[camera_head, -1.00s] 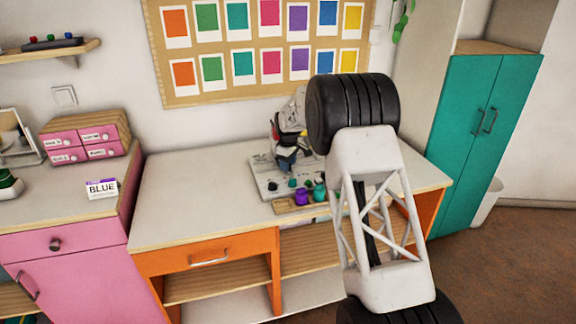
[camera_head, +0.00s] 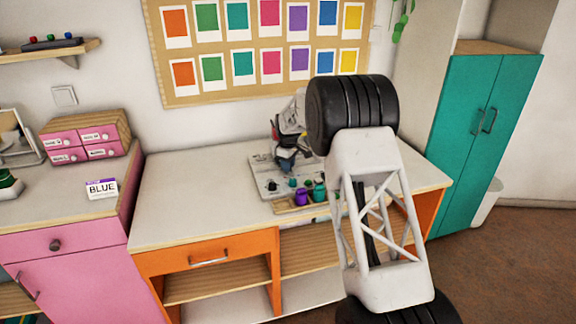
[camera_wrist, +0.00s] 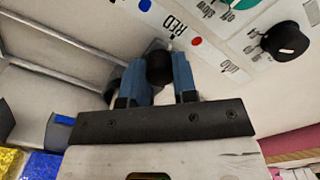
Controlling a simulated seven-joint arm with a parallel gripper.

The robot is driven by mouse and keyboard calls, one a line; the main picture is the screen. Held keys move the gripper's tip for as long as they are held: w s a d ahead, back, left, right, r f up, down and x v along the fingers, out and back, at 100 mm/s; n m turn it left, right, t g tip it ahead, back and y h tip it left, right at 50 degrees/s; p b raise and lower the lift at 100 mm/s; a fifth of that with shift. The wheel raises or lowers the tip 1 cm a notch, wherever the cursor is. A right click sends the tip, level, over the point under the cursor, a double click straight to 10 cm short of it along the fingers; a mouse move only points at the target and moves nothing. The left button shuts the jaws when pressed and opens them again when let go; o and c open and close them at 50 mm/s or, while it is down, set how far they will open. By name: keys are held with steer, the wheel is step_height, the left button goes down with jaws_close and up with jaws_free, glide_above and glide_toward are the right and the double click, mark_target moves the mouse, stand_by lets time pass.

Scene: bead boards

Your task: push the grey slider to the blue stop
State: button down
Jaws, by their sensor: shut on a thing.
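In the wrist view my gripper (camera_wrist: 158,80) has its two blue fingers closed around a dark round knob, which looks like the handle of the grey slider (camera_wrist: 160,67). The slider's track is mostly hidden by the fingers. A blue dot (camera_wrist: 145,5) shows at the top edge of that view, and a red dot (camera_wrist: 197,41) lies near the printed word RED, right of the fingers. I cannot tell which mark is the blue stop. In the head view my gripper (camera_head: 286,162) is low over the pale board (camera_head: 262,182), and the slider cannot be made out.
A black dial (camera_wrist: 285,41) and a green part (camera_wrist: 240,3) sit on the board right of the fingers. In the head view a wooden tray (camera_head: 290,208) with purple and teal pieces stands at the board's front. The white tabletop (camera_head: 190,200) is clear to the left.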

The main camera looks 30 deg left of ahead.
steer(key=shift+w+d, duration=2.15)
steer(key=shift+d, duration=0.05)
steer(key=c, duration=0.9)
jaws_free()
steer(key=shift+r, duration=3.9)
